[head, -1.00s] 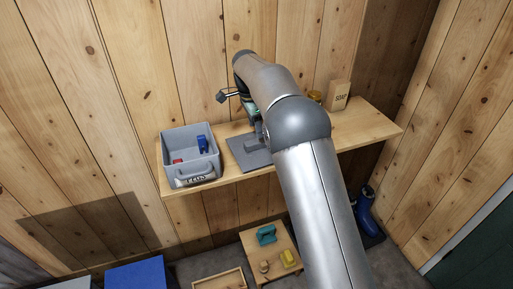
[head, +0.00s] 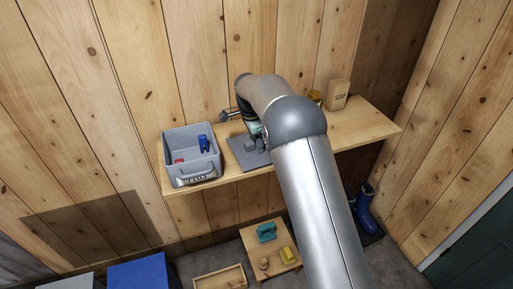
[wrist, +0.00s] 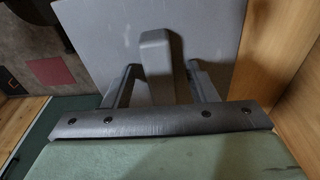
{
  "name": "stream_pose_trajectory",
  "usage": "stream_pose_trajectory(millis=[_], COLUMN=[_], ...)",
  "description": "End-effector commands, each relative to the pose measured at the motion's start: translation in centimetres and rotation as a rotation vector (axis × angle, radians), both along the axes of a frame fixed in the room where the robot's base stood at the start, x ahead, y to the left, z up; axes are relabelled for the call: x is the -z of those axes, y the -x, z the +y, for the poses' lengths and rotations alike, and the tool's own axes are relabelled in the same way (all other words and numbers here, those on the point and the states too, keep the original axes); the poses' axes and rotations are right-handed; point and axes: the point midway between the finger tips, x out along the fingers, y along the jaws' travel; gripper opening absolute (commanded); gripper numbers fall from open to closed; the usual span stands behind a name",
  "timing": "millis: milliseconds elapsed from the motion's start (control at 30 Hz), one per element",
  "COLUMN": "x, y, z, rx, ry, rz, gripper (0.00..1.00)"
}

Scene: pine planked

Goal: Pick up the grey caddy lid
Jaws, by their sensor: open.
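The grey caddy lid (head: 238,156) is a flat square plate lying on the wooden shelf, just right of the grey caddy (head: 192,163). In the wrist view the lid (wrist: 105,40) fills the upper middle, with a raised block-shaped grey handle (wrist: 156,50). My gripper (wrist: 161,70) is open, with one finger on each side of the handle. A gap shows between the handle and each finger, wider on the right. In the head view my arm hides part of the lid and most of the gripper.
The caddy holds a blue item (head: 203,143) and a small red one. A soap box (head: 338,95) and an amber jar (head: 315,97) stand on the shelf to the right. The plank wall is close behind. Below are a small table (head: 283,262) and blue boots (head: 365,210).

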Motion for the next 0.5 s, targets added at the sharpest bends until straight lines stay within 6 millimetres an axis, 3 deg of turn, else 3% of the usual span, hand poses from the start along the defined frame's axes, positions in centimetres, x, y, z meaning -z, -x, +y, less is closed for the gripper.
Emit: stream_pose_trajectory(millis=[267, 433, 500], x=[0.42, 0.35, 0.35], y=[0.0, 0.0, 0.0], z=[0.01, 0.01, 0.01], rx=[-0.001, 0.0, 0.0], ry=[0.0, 0.0, 0.0], rz=[0.0, 0.0, 0.0], gripper=[0.52, 0.05, 0.01])
